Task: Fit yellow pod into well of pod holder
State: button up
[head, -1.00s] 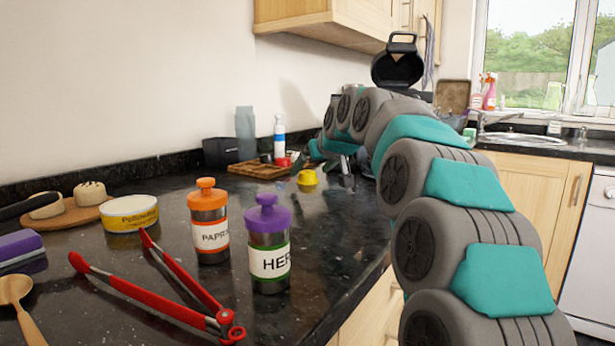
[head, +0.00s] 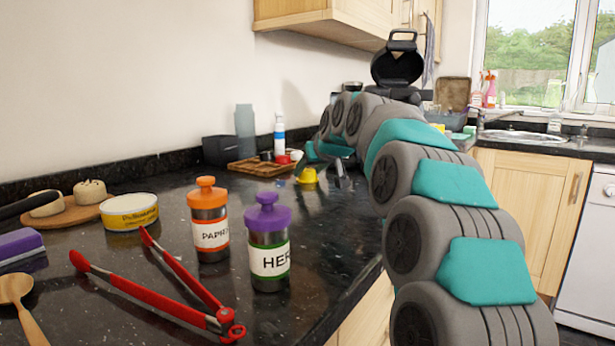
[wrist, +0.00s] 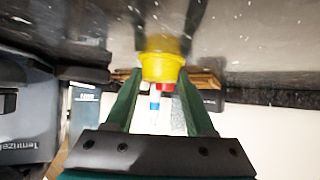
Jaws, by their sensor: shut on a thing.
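The yellow pod (head: 306,176) shows at the near right of the wooden pod holder (head: 243,168) in the head view. In the wrist view the yellow pod (wrist: 161,58) sits between the two green fingers of my gripper (wrist: 161,75), which is shut on it. In the head view my gripper is mostly hidden behind its own arm and wrist. The holder carries a dark pod (head: 266,156), a red pod (head: 283,160) and a white one (head: 296,155). The holder (wrist: 205,78) is partly hidden behind the yellow pod in the wrist view. I cannot make out an empty well.
A blue-and-white bottle (head: 279,135) and a dark box (head: 220,150) stand behind the holder. The paprika jar (head: 209,222), herb jar (head: 268,245) and red tongs (head: 160,290) are nearer. Dark counter between the jars and holder is clear.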

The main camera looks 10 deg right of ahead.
jog(key=shift+c, duration=1.2)
jog(key=shift+r, duration=0.1)
